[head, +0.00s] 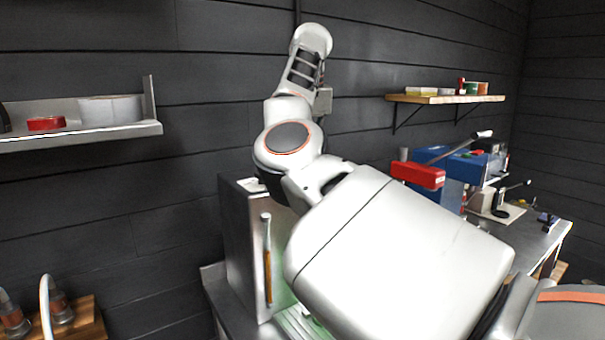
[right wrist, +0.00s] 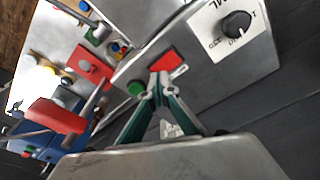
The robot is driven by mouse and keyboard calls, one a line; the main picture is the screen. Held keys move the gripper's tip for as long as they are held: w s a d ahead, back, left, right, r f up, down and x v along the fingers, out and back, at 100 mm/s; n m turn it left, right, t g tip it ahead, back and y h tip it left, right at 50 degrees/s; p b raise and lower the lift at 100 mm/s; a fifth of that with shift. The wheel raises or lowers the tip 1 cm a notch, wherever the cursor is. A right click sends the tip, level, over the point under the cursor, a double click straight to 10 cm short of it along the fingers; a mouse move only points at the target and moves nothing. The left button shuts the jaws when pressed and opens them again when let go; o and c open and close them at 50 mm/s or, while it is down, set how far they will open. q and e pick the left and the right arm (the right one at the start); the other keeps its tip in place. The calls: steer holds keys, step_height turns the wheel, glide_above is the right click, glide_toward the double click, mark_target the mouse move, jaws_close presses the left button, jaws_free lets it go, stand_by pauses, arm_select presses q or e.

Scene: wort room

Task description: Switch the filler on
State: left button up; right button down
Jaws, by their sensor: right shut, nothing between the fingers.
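In the right wrist view a steel control panel (right wrist: 205,65) carries a red rectangular switch (right wrist: 168,61), a round green button (right wrist: 136,88) and a black knob (right wrist: 237,23) on a white label. My right gripper (right wrist: 159,80) is shut and empty, with its fingertips at the lower edge of the red switch. I cannot tell whether they touch it. In the head view a steel cabinet (head: 243,245) stands against the wall, with a long upright handle on its front. My right arm covers much of it, and the gripper's fingers are hidden there. My left gripper is not in view.
A blue machine with a red part (head: 418,175) stands on the bench at the right. A wooden shelf (head: 445,98) hangs above it. A metal shelf (head: 80,136) is on the left wall, above a wooden board (head: 75,318) with bottles or taps. Dark plank walls stand close behind.

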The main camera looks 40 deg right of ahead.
steer(key=shift+f+b, duration=0.5)
steer(key=shift+f, duration=0.4)
stand_by(0.4)
step_height(320, 180, up, 2)
steer(key=p, duration=0.3)
steer(key=shift+r, duration=2.55)
steer(key=shift+f, duration=0.1)
